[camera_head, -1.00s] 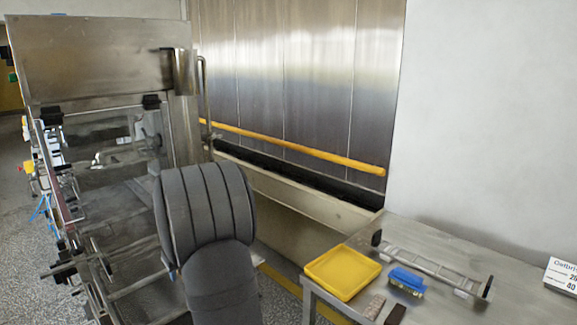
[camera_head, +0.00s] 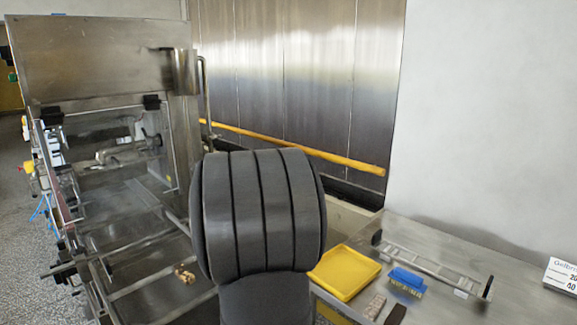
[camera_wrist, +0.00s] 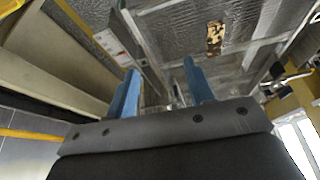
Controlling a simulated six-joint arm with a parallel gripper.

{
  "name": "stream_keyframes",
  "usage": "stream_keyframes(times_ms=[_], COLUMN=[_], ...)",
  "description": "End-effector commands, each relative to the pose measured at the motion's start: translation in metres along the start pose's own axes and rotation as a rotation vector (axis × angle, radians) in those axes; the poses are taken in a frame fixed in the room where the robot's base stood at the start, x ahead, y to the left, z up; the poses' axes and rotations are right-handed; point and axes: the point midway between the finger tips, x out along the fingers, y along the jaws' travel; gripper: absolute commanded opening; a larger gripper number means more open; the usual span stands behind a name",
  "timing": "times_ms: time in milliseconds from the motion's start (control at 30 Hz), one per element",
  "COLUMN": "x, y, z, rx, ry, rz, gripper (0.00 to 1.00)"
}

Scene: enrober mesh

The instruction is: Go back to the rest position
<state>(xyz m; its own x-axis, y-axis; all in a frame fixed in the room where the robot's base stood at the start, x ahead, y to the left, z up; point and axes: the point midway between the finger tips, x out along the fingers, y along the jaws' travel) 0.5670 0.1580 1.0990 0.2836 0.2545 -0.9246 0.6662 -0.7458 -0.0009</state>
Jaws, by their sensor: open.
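My gripper (camera_wrist: 161,67) shows in the wrist view with its two blue fingers apart and nothing between them. In the head view my dark grey arm fills the lower middle and the gripper is hidden behind it. The steel enrober machine (camera_head: 95,60) stands at the left with its clear cover below the top panel. A small brown mottled piece (camera_head: 184,274) lies on its lower front part. It also shows beyond the fingers in the wrist view (camera_wrist: 215,38), apart from them.
A steel table (camera_head: 430,240) at the right holds a yellow tray (camera_head: 343,272), a blue brush (camera_head: 406,281), a small speckled block (camera_head: 374,306) and a metal rack (camera_head: 428,264). A white sign (camera_head: 561,276) stands at its right end. A yellow rail (camera_head: 300,150) runs along the back wall.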

Motion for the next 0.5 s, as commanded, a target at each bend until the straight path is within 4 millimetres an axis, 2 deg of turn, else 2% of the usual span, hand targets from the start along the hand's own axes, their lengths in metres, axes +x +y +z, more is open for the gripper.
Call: stream_keyframes(times_ms=[100, 500], x=[-0.003, -0.013], y=[0.021, 0.083], z=[0.014, 0.064], rx=[0.052, 0.222], ry=[-0.001, -0.005], rz=[0.023, 0.091], gripper=[0.48, 0.48])
